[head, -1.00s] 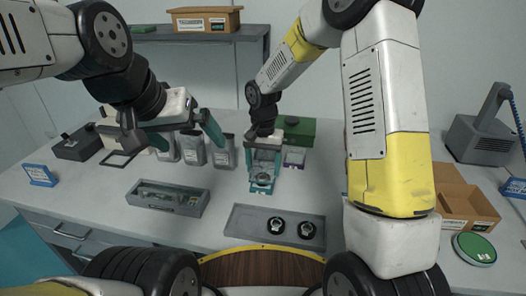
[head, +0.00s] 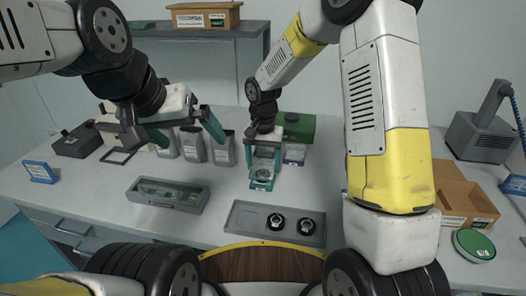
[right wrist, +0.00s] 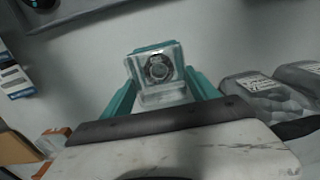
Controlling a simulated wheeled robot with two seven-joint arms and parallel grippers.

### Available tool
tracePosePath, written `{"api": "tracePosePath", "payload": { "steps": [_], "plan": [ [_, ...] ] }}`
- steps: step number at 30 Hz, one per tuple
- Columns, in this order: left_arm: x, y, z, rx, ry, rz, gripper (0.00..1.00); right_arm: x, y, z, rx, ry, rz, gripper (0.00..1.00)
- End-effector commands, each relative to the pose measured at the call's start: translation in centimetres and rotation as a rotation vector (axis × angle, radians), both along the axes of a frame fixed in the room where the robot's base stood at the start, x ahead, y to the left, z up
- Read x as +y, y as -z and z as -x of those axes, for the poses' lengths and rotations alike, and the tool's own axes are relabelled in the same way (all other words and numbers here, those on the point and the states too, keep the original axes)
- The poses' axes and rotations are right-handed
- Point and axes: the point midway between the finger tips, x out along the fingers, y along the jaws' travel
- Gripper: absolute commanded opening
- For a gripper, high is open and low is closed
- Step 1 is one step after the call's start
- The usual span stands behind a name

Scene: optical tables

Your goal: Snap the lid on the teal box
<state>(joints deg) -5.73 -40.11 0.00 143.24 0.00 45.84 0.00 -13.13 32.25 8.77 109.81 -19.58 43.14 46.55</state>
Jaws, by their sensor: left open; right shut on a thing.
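The teal box (head: 261,184) stands on the table in the head view, below my right gripper (head: 264,158). A round, dark-ringed piece lies in it, clearer in the right wrist view (right wrist: 158,68). My right gripper is shut on a pale, clear piece (right wrist: 163,96) at the box's near side in the wrist view, which looks like the lid. The teal fingers stand on both sides of it. Whether the lid's edge touches the box rim cannot be told. My left gripper (head: 187,138) is open and empty, above the table to the left, apart from the box.
A grey tray with two round dark pieces (head: 276,229) lies in front of the box. A grey bin (head: 165,206) lies to its left. Several grey pouches (head: 193,145) stand behind, under the left gripper. A green box (head: 298,128) stands behind the right gripper. A cardboard box (head: 452,183) is far right.

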Motion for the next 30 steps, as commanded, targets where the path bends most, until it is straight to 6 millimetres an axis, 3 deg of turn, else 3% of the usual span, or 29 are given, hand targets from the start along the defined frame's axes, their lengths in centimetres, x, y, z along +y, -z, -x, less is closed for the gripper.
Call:
{"api": "tracePosePath", "payload": {
  "steps": [30],
  "plan": [
    [0.0, 0.0, 0.0, 0.0, 0.0, 0.0, 1.0, 0.0, 1.8, 0.0, 0.0, 0.001, 0.0, 0.29]
  ]
}}
